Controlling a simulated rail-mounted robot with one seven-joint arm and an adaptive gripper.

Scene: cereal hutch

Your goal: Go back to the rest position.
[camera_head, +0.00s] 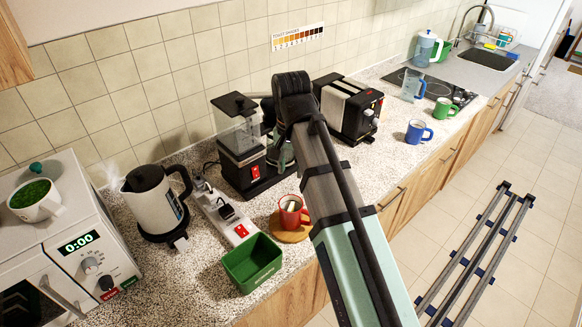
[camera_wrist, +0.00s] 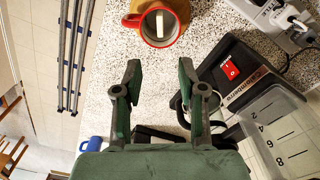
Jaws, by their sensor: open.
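My gripper (camera_wrist: 160,82) shows in the wrist view with its two green fingers spread apart and nothing between them. It is above the speckled counter (camera_wrist: 105,70), beside the coffee grinder. In the head view my arm reaches in from the bottom and hides most of the gripper beside the grinder (camera_head: 238,140). A red mug (camera_head: 291,212) with something pale inside stands on a round wooden coaster (camera_head: 283,235). In the wrist view the red mug (camera_wrist: 146,20) is beyond the fingertips, apart from them.
A kettle (camera_head: 152,200) gives off steam beside the microwave (camera_head: 75,250), which carries a cup (camera_head: 38,208). A power strip (camera_head: 222,212), green bin (camera_head: 252,263) and toaster (camera_head: 347,108) crowd the counter. A blue mug (camera_head: 418,132) stands right. Floor rails (camera_head: 475,255) run alongside.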

